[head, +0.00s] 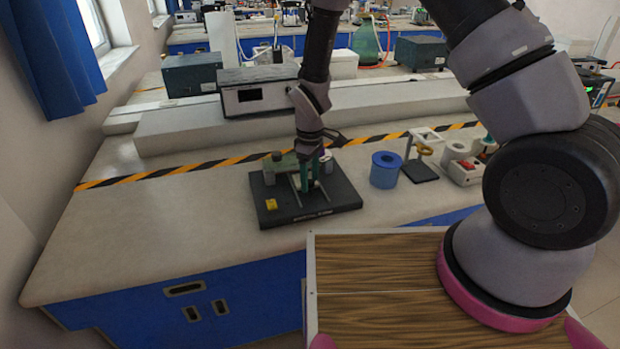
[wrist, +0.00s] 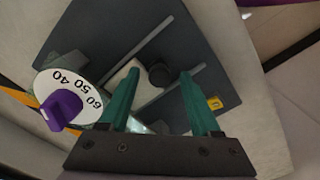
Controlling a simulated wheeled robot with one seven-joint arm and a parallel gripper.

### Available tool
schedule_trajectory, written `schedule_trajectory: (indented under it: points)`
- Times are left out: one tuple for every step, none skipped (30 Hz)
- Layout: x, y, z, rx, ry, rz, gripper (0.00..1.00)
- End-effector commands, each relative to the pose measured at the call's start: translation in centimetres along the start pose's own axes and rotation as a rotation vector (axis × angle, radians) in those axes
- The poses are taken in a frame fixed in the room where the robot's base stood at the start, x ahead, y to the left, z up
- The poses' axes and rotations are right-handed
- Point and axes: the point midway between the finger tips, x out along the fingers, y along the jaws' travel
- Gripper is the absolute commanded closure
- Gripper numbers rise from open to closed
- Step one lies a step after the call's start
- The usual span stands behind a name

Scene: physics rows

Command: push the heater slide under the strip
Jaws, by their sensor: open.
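The dark baseboard (head: 335,207) lies on the bench with two parallel rails. The wrist view shows a pale block with a black round knob (wrist: 160,75) between the rails, which looks like the heater slide (wrist: 122,74). My gripper (head: 309,187) is over the board, green fingers pointing down. In the wrist view my gripper (wrist: 158,74) is open, with the knob between its fingertips; contact cannot be told. A white dial with a purple knob (wrist: 62,108) is at left. The strip is not clearly visible; a pale shiny piece shows behind the fingers.
A small yellow piece (head: 271,204) sits at the board's front left corner. A blue ring-shaped spool (head: 385,170) and a black stand (head: 420,170) are to the right. A grey instrument (head: 256,92) stands behind. The bench is clear at left.

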Motion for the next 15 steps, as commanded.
schedule_trajectory:
  points:
    - [-0.4, 0.0, -0.1, 0.0, 0.002, 0.001, 0.36]
    - [-0.7, 0.1, -0.1, 0.0, 0.003, 0.001, 0.36]
    - [-1.2, 0.1, -0.1, -0.001, 0.004, 0.002, 0.36]
    - [-1.6, 0.1, -0.1, 0.0, 0.004, 0.002, 0.36]
    - [-2.2, 0.1, -0.1, 0.0, 0.004, 0.002, 0.36]
    - [-3.0, 0.1, -0.1, 0.0, 0.005, 0.003, 0.36]
    - [-3.6, 0.1, -0.1, 0.0, 0.005, 0.003, 0.36]
    - [-4.2, 0.1, -0.2, 0.0, 0.006, 0.003, 0.36]
    - [-5.1, 0.1, -0.1, 0.001, 0.006, 0.002, 0.36]
    - [-5.7, 0.1, -0.1, 0.0, 0.006, 0.003, 0.36]
    - [-6.3, 0.1, -0.1, 0.0, 0.005, 0.003, 0.36]
    - [-7.1, 0.1, -0.1, 0.0, 0.006, 0.003, 0.36]
    - [-7.6, 0.1, -0.1, 0.001, 0.005, 0.002, 0.36]
    - [-8.2, 0.1, -0.1, 0.0, 0.005, 0.002, 0.36]
    - [-8.8, 0.1, -0.1, 0.0, 0.004, 0.002, 0.36]
